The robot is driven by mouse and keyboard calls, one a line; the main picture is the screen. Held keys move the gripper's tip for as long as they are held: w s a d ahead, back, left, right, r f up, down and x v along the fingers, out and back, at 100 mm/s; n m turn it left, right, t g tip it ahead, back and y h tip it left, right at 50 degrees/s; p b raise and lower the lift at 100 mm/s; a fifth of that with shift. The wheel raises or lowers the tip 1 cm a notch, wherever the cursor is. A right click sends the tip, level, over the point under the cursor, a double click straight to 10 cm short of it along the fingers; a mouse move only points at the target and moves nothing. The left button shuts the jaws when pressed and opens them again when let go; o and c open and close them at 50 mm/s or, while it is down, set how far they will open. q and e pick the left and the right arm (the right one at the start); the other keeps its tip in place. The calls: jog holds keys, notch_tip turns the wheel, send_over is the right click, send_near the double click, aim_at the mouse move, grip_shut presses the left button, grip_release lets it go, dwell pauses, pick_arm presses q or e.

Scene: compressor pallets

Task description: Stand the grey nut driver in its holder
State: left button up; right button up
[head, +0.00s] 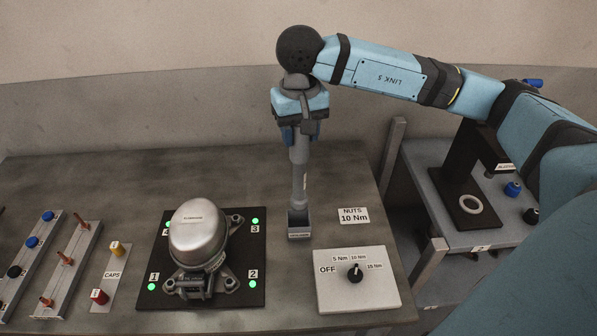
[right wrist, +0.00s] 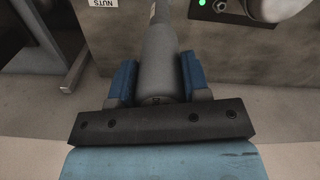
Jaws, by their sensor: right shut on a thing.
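The grey nut driver (head: 299,170) is upright in the head view, its lower end at the small dark holder (head: 299,224) on the table. Whether the tip is fully seated inside the holder I cannot tell. My right gripper (head: 299,130) is shut on the upper part of the driver, coming down from above. In the right wrist view the driver's grey body (right wrist: 160,62) lies between the two blue fingers (right wrist: 158,82). The holder is not visible in the right wrist view. My left gripper is not in view.
A compressor (head: 198,232) on a dark pallet (head: 245,293) with green lights stands left of the holder. A torque selector box (head: 337,297) and a nuts label (head: 353,216) are to the right. Caps (head: 98,296) and racks (head: 66,270) lie far left. A side table (head: 425,190) holds a black stand.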

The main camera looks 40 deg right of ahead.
aim_at(299, 171)
notch_tip(299, 171, down, 5)
jog(key=shift+w+f+p, duration=0.1)
jog(key=shift+f+p, duration=0.1)
jog(key=shift+p, duration=0.1)
jog(key=shift+f, duration=0.85)
jog(key=shift+f+p, duration=0.3)
jog(key=shift+f, duration=1.45)
jog(key=shift+f, duration=0.2)
jog(key=o, duration=1.2)
jog(key=shift+r, duration=0.1)
jog(key=shift+r, duration=0.1)
